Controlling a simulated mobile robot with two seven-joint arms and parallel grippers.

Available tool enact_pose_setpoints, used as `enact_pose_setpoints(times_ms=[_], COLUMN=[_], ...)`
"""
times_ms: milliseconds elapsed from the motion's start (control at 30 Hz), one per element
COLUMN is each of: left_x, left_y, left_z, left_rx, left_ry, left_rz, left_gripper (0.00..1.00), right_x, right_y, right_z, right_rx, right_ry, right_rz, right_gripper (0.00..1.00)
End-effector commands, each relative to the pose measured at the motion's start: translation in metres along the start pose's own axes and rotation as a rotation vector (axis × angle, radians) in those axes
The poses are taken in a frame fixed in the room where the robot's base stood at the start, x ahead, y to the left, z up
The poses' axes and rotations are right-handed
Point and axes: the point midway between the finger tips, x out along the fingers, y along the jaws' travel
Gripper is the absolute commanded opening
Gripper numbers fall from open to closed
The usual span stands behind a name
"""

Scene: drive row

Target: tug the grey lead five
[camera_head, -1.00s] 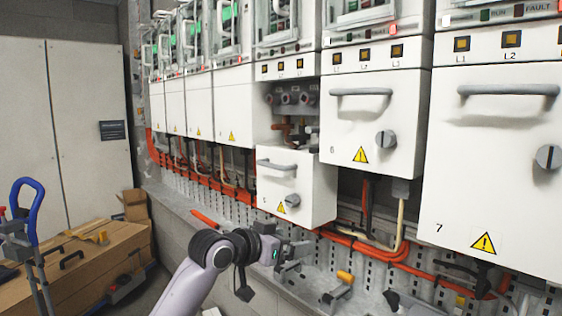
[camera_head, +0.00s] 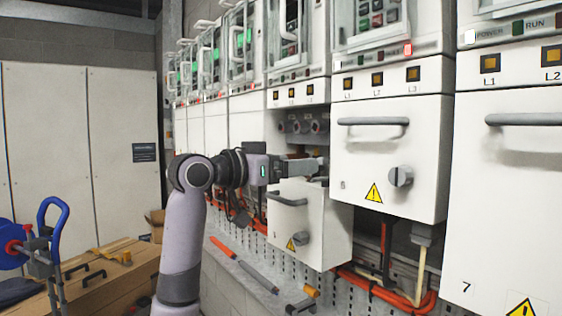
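Unit five's white front cover (camera_head: 318,225) hangs low and forward, with a grey handle, a grey knob and a warning triangle. Above it is unit five's open bay, with a row of round dark terminals (camera_head: 300,127). My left gripper (camera_head: 318,168) points right across the lower part of this bay, just above the cover's top edge. Its fingers are seen side-on, so I cannot tell whether they are open or hold anything. I cannot make out the grey lead; the gripper hides part of the bay. My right gripper is not in view.
Closed unit six (camera_head: 388,150) stands just right of the bay, with handle and knob protruding. Below, a ledge holds an orange-ended tool (camera_head: 222,247) and other tools. Orange cables (camera_head: 385,292) run under the units. A wooden crate (camera_head: 130,272) and blue-handled trolley (camera_head: 55,215) stand left.

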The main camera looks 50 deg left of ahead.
Motion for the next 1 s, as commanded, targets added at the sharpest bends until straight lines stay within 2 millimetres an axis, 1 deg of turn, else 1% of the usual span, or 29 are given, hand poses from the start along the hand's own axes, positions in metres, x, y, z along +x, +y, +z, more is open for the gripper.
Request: enact_pose_setpoints(times_ms=[33,300,500,700,1000], left_x=[0.007,0.039,0.058,0.068,0.07], left_y=[0.0,0.0,0.0,0.0,0.0], left_z=[-0.002,-0.002,-0.001,0.0,0.0], left_rx=[-0.003,-0.003,-0.002,0.001,0.001], left_ry=[0.0,0.0,0.0,0.0,0.0], left_rz=[0.001,0.0,0.0,0.0,-0.001], left_gripper=[0.85,0.85,0.85,0.85,0.85], right_x=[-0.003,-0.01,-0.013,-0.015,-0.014], right_y=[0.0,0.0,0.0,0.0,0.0], right_z=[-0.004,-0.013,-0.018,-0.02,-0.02], right_rx=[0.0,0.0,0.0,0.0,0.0], right_ry=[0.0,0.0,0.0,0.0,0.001], right_rz=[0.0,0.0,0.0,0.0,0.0], right_gripper=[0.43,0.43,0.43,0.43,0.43])
